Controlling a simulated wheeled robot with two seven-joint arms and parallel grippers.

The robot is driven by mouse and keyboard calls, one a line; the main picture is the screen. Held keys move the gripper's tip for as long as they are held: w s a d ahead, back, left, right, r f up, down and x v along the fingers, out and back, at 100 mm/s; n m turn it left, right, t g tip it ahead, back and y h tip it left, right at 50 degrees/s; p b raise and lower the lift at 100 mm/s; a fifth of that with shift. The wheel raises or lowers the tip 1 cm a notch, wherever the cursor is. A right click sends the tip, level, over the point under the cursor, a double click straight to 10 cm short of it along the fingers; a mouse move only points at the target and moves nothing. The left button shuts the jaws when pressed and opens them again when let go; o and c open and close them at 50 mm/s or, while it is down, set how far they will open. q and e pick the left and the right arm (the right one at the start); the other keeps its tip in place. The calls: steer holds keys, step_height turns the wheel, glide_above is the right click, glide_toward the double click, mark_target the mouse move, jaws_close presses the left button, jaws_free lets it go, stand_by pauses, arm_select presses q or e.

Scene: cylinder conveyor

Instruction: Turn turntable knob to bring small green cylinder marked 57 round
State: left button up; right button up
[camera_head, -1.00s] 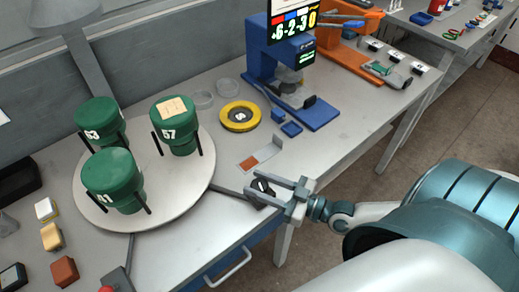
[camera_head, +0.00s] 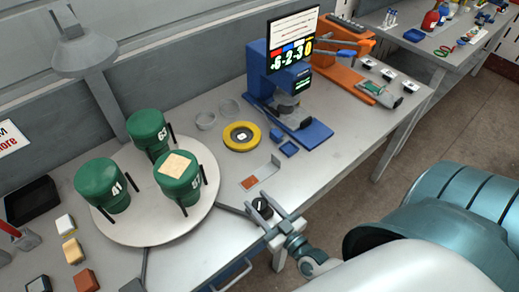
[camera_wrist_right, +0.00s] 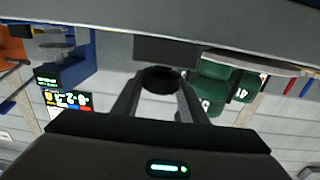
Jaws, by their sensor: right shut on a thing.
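The round grey turntable (camera_head: 150,230) carries three green cylinders with white numbers. The one marked 57 (camera_head: 178,180), with a tan patch on top, stands at the front right of the disc. The one marked 63 (camera_head: 147,132) is at the back and the one marked 41 (camera_head: 100,183) at the left. The black knob (camera_head: 262,205) is near the table's front edge, right of the disc. My right gripper (camera_head: 266,216) is shut on the knob, which shows between its fingers in the right wrist view (camera_wrist_right: 162,79). My left gripper is not in view.
A yellow ring (camera_head: 242,137) lies right of the disc, with a blue press-like device (camera_head: 300,125) and screen behind. Small blocks (camera_head: 72,250) and a black tray (camera_head: 33,201) are at the left. A metal bracket with a rust-coloured patch (camera_head: 250,183) lies near the knob.

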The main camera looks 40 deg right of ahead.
steer(key=shift+m+h, duration=1.1)
steer(key=shift+h, duration=0.7)
steer(key=shift+h+p, duration=0.3)
steer(key=o, duration=1.1)
steer(key=shift+c, duration=0.2)
steer(key=shift+s, duration=0.2)
steer(key=s+a+b, duration=0.3)
steer(key=s+b, duration=0.4)
steer(key=s, duration=0.9)
steer(key=shift+s, duration=0.4)
steer(key=shift+a, duration=0.1)
